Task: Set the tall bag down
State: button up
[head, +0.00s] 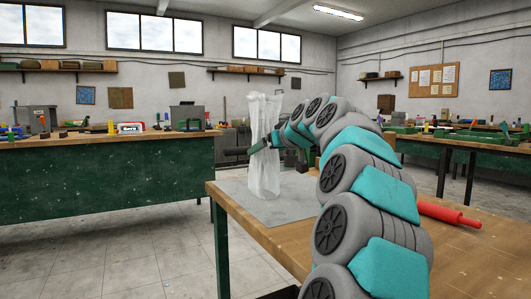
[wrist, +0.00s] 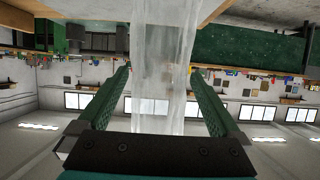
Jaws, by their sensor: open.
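The tall bag (head: 263,150) is clear, crinkled plastic. In the head view it stands upright on a grey sheet (head: 235,190) at the left end of the wooden table. My gripper (head: 258,146) is at the bag's mid-height, with a finger on either side of it. In the wrist view the bag (wrist: 162,65) runs between the two green fingers of my gripper (wrist: 160,90). The fingers stand open, with a gap on both sides of the bag. The bag's base seems to rest on the sheet.
A red rolling pin (head: 445,213) lies on the wooden table (head: 465,250) to the right of my arm. A green workbench (head: 100,180) with tools stands at the left. Another bench (head: 455,140) stands at the back right. The floor between the benches is clear.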

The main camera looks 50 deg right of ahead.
jog(key=v, duration=1)
jog(key=shift+s+b, duration=0.15)
jog(key=shift+b, duration=0.15)
jog(key=shift+a, duration=0.15)
jog(key=w+a+f+n+g+y, duration=0.1)
jog(key=w+a+f+g+y, duration=0.15)
jog(key=a+f, duration=0.55)
jog(key=w+a+f+n+g+y, duration=0.15)
jog(key=w+a+f, duration=0.25)
jog(key=a, duration=0.8)
jog(key=s+a+f+n+g+y, duration=0.1)
jog(key=s+a+f+g+y, duration=0.3)
jog(key=a+f, duration=0.95)
jog(key=s+a+f+g+h, duration=0.2)
jog(key=s+a+f+g, duration=0.1)
jog(key=s+f, duration=0.6)
jog(key=s+a+f+g+h, duration=0.2)
jog(key=s+a+f, duration=0.3)
jog(key=s+f, duration=0.5)
jog(key=s+g, duration=0.1)
jog(key=s, duration=0.5)
jog(key=shift+s+g, duration=0.3)
